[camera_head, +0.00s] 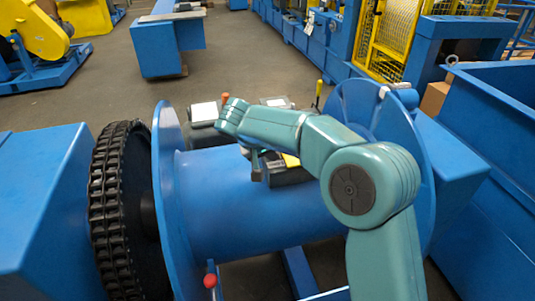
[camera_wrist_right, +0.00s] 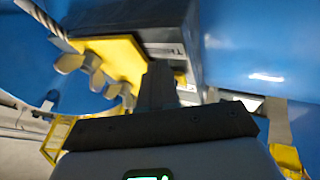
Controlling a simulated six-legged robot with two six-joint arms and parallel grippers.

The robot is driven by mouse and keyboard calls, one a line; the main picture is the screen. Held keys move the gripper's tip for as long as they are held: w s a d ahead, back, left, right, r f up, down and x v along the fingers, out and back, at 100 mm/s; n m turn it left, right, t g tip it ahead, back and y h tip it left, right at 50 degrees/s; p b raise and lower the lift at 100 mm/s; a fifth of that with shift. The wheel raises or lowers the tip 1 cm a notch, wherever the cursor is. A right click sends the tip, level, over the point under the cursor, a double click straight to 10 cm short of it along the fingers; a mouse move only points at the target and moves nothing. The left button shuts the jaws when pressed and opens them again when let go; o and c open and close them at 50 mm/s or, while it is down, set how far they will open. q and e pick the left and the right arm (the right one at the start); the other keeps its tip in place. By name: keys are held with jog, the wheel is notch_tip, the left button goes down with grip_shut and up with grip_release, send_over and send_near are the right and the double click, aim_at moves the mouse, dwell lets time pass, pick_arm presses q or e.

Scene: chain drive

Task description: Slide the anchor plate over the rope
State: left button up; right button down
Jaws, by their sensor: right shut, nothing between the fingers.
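My right arm reaches across the blue drum, and its gripper (camera_head: 258,166) is shut and empty in front of a dark block (camera_head: 288,176) on the drum. In the right wrist view the fingers (camera_wrist_right: 158,86) stand up close to the yellow plate (camera_wrist_right: 118,57) on the underside of the dark block (camera_wrist_right: 165,32). A grey twisted rope (camera_wrist_right: 45,20) runs in at the upper left and meets the plate's corner. Whether it passes through the plate is unclear. My left gripper is not in view.
The blue drum (camera_head: 225,205) lies between two round flanges. A black chain (camera_head: 108,210) wraps a wheel at the left. A red-knobbed lever (camera_head: 210,281) stands in front. Blue housings flank the drum, and a blue bin (camera_head: 490,110) stands at right.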

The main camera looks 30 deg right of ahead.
jog(key=shift+s+r, duration=0.1)
jog(key=d, duration=0.2)
jog(key=s+d+b, duration=0.1)
jog(key=d, duration=0.3)
jog(key=shift+s+b, duration=0.25)
jog(key=shift+b, duration=0.05)
jog(key=shift+d, duration=0.15)
